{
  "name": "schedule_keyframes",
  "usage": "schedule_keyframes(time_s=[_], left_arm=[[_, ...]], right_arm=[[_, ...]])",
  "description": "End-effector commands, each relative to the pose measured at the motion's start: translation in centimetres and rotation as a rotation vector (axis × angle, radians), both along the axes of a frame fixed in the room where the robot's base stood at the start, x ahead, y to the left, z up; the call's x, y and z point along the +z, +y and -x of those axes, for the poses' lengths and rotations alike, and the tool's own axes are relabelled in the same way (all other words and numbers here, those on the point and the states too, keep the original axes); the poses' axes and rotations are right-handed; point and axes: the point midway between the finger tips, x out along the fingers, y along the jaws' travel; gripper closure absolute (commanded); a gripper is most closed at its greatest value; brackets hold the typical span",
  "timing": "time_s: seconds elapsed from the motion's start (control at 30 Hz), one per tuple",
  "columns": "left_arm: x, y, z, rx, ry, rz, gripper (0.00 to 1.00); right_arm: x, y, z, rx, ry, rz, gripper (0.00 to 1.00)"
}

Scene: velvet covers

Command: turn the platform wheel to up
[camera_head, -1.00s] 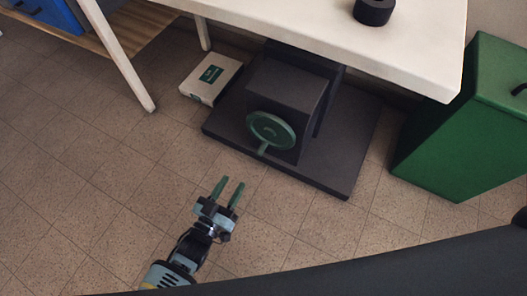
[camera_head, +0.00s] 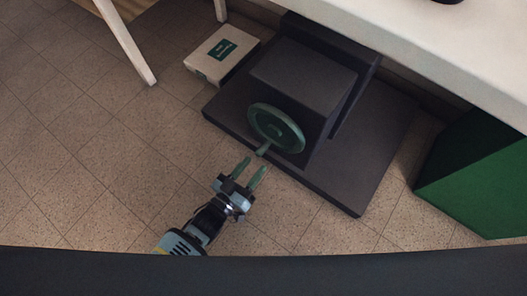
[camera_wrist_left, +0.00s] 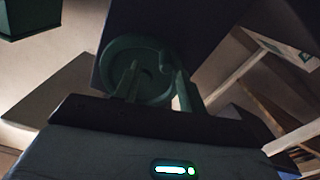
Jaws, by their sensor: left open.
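The green platform wheel (camera_head: 276,128) is on the front of a dark box-shaped housing (camera_head: 304,80) on a dark base. A handle peg (camera_head: 263,149) sticks out at the wheel's lower left. My left gripper (camera_head: 251,169) is open and empty, its two green fingers pointing at the wheel from just below the peg. In the left wrist view the wheel (camera_wrist_left: 138,72) shows beyond the left gripper's fingers (camera_wrist_left: 157,85). I see no clear contact between fingers and wheel. The right gripper is not in view.
A cardboard box with a green label (camera_head: 221,54) lies left of the base (camera_head: 345,190). A green cabinet (camera_head: 480,175) stands at right. The tiled floor at left is clear.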

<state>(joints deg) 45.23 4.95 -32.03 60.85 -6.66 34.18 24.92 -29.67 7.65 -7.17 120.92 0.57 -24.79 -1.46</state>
Motion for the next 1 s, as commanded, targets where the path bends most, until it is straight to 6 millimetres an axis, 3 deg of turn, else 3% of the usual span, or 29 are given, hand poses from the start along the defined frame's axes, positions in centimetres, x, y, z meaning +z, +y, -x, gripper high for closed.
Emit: schedule_keyframes(time_s=[0.3,0.73,1.0], left_arm=[[-0.1,-2.7,-3.7,0.000,0.000,0.001,0.59],[0.0,-3.4,-4.6,0.000,0.001,0.001,0.59],[0.0,-3.6,-4.4,-0.004,0.000,0.001,0.92]], right_arm=[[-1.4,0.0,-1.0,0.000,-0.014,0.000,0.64],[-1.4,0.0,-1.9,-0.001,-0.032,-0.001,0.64],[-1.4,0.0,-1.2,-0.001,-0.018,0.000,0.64]])
